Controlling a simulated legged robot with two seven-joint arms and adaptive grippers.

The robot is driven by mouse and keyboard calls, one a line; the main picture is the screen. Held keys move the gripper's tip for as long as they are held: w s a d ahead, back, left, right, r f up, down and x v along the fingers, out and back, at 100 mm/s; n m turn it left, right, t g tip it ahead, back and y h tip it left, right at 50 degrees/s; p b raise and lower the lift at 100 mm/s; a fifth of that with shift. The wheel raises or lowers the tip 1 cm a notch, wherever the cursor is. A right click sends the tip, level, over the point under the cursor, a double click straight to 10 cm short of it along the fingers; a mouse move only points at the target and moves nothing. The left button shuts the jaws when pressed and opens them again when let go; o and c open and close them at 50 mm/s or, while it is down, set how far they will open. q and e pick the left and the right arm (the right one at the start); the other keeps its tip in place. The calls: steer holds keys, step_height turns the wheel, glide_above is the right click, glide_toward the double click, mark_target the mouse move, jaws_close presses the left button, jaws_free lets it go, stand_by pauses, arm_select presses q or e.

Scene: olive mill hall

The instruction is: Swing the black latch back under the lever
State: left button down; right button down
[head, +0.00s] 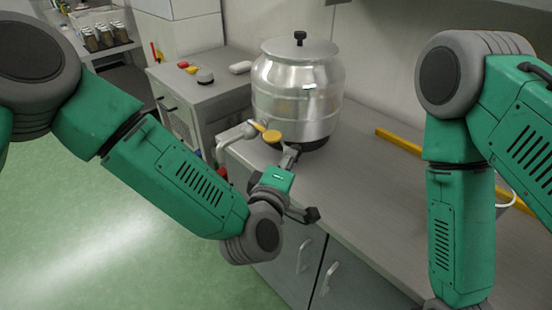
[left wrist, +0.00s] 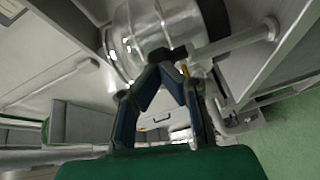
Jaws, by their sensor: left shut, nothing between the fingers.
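A shiny metal tank (head: 298,88) with a lid stands on the counter. Low on its front is a tap with a yellow lever (head: 271,136) and a pale curved spout (head: 222,148). My left gripper (head: 291,153) is shut and empty, just in front of the tank's base and close to the lever. In the left wrist view its fingertips (left wrist: 168,62) meet in front of the tank (left wrist: 150,30), with a bit of yellow beside them. I cannot make out the black latch apart from the dark fingertips. My right gripper is out of view.
The grey counter (head: 350,185) is clear right of the tank, up to a yellow bar (head: 398,141) by the wall. A side cabinet (head: 205,85) with small items stands left. Cupboard handles (head: 328,276) stick out below. Green floor lies open at left.

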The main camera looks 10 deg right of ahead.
arm_select(q)
steer(key=shift+w+d+b, duration=0.15)
steer(key=shift+d+b, duration=0.25)
steer(key=shift+d, duration=1.15)
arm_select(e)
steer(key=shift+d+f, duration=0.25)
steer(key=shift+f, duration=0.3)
arm_select(q)
steer(key=shift+a, duration=0.2)
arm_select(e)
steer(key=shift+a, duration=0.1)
